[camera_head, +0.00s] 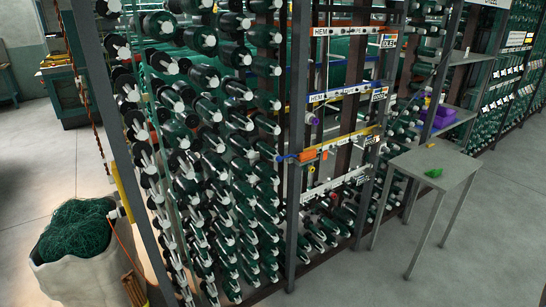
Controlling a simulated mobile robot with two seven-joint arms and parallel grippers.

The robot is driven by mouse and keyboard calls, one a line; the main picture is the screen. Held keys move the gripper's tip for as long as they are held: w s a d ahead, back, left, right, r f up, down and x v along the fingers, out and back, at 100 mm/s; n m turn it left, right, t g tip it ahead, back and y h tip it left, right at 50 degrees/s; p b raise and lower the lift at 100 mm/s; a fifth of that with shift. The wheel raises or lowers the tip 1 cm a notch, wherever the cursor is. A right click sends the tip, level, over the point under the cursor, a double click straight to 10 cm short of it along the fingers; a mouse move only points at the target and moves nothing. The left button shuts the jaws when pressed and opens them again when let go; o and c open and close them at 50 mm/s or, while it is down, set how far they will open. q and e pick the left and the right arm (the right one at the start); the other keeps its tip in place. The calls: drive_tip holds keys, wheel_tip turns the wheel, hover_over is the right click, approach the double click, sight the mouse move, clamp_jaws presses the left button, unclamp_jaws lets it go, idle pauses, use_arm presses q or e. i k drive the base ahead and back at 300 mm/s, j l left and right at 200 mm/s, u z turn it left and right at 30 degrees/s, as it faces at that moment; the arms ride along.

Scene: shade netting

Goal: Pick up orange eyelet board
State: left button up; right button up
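No part clearly reads as the orange eyelet board. An orange strip (350,30) with lettering runs across the top of the labelled rack section. A small orange piece (307,155) sits lower, at the left end of the yellow strip (345,140). A tiny orange-yellow item (431,145) lies on the grey table at the right. I cannot tell which of these, if any, is the board. Neither of my grippers is in view.
A tall rack of green spools (200,130) fills the middle. A white sack of green netting (80,245) is at the lower left. The floor (500,240) at the right is clear.

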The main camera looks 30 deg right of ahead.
sight(306, 155)
drive_tip(key=z, duration=1.25)
drive_tip(key=i+u, duration=0.2)
drive_tip(key=i+l, duration=0.05)
